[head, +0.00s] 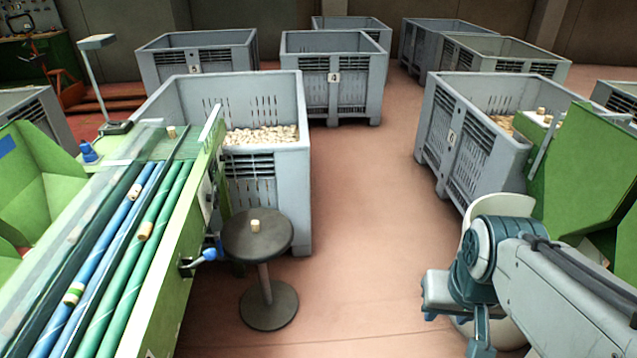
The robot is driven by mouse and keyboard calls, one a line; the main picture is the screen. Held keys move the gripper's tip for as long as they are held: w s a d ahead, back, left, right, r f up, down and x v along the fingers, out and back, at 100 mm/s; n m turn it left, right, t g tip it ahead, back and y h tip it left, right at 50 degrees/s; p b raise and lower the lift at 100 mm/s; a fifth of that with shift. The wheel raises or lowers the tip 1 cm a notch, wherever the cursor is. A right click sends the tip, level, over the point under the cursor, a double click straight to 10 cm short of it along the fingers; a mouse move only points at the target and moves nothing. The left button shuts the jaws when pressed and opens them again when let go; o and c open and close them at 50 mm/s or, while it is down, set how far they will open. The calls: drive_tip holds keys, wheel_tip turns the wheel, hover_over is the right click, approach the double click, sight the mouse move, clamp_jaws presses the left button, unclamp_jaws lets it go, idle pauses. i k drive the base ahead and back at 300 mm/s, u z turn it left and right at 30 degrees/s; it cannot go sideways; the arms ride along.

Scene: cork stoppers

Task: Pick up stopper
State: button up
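A small tan cork stopper (255,225) stands on the round dark stool (240,245) in the middle left of the head view. More stoppers lie on the green and blue rollers of the machine at left: a tan one (145,231) and one with a green band (74,293). Another stopper (171,131) sits at the machine's far end. My gripper (455,328) is at the lower right, well to the right of the stool and apart from every stopper. Its fingers are only partly visible, so their opening is unclear.
A grey crate (295,190) with many stoppers stands behind the stool. Another grey crate (437,165) stands at right beside a green chute (580,170). A blue-handled lever (208,254) juts from the machine near the stool. The reddish floor (365,220) between is clear.

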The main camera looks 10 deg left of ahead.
sight(255, 224)
drive_tip(key=z, duration=0.1)
drive_tip(key=i, duration=1.55)
drive_tip(key=u, duration=1)
drive_tip(key=i, duration=0.8)
drive_tip(key=u, duration=1.1)
drive_tip(key=i, duration=0.25)
drive_tip(key=u, duration=0.2)
